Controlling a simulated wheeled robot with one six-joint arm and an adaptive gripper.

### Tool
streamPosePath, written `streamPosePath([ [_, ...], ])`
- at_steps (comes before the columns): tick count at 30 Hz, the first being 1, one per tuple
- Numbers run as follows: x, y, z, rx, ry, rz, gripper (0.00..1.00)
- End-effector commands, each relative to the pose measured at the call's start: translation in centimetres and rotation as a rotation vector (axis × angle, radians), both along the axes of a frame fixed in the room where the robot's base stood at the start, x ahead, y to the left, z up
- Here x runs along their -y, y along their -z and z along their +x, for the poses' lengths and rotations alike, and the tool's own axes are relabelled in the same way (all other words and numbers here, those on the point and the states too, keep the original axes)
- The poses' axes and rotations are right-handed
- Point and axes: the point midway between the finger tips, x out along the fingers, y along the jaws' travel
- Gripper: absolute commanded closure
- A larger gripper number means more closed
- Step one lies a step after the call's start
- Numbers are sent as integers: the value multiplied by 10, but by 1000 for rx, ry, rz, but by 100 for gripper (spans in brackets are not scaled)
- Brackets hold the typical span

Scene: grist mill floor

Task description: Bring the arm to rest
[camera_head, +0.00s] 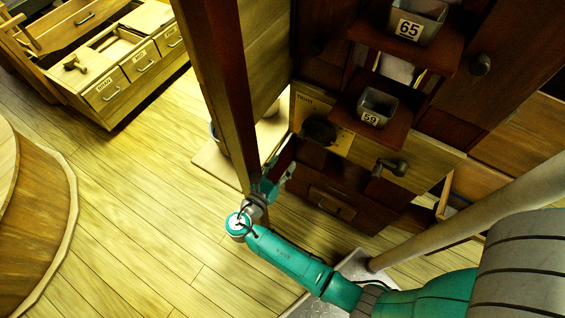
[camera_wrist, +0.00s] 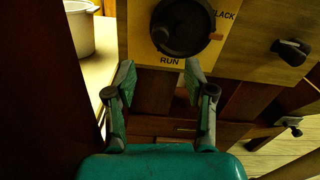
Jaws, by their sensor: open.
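My gripper (camera_wrist: 160,80) shows in the wrist view with its two fingers apart and nothing between them. Its fingertips are just below a dark round knob (camera_wrist: 183,27) on a wooden panel marked "RUN" and "LACK". In the head view my gripper (camera_head: 281,175) is partly hidden at the end of my teal arm, beside a dark wooden post (camera_head: 222,90). The same knob (camera_head: 319,131) shows there on the light panel above my gripper. I cannot tell whether the fingers touch the panel.
Grey bins marked 65 (camera_head: 417,22) and 59 (camera_head: 377,107) stand on dark shelves. A pale pot (camera_wrist: 78,28) stands at left in the wrist view. A drawer cabinet (camera_head: 120,68) is at upper left. The plank floor (camera_head: 130,190) is clear.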

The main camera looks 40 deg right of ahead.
Motion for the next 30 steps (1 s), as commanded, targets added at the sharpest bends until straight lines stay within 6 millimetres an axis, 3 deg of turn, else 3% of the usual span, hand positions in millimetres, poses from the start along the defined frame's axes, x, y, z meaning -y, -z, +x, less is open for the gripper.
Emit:
streamPosePath([
  [10, 1, 1, -1, 1, -2, 4, 46],
  [14, 6, 14, -10, 14, -31, 53, 46],
  [17, 13, 35, -25, 49, -77, 153, 46],
  [23, 18, 87, -75, 185, -176, 490, 46],
  [30, -2, 117, -143, 410, -199, 949, 46],
])
